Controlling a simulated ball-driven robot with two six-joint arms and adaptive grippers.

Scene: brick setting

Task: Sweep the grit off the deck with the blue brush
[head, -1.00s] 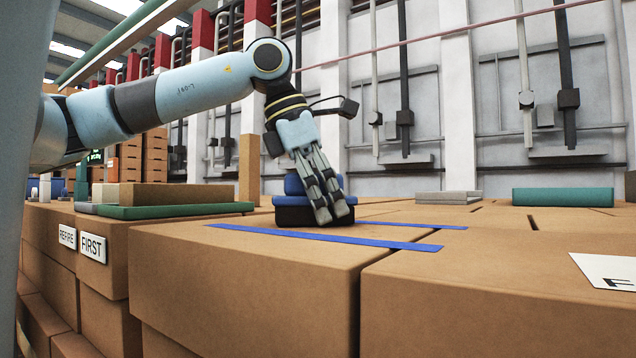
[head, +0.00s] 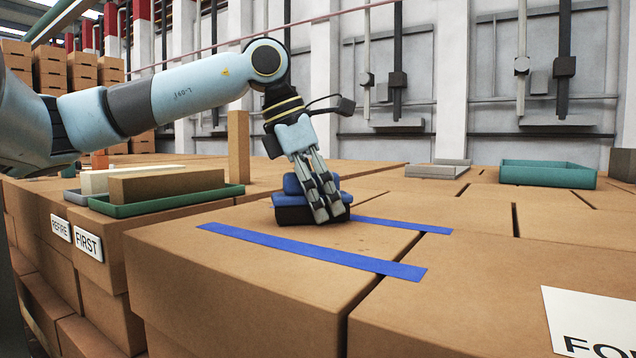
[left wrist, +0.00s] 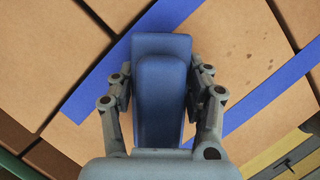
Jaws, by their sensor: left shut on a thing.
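The blue brush (head: 292,187) stands on the brown block deck (head: 250,223), with its dark bristle part down on the surface. It also shows in the left wrist view (left wrist: 162,100), between the fingers. My left gripper (head: 328,213) is shut on the brush, its fingers reaching down over the near side. In the left wrist view the fingers (left wrist: 162,90) lie on both sides of the brush's handle. Dark specks of grit (left wrist: 235,58) lie on the deck between two blue tape strips, to the right of the brush in that view. My right gripper is not in view.
Two blue tape strips (head: 310,250) run across the deck. A teal tray (head: 548,174) and a grey tray (head: 437,170) stand at the back right. A white card (head: 600,320) lies front right.

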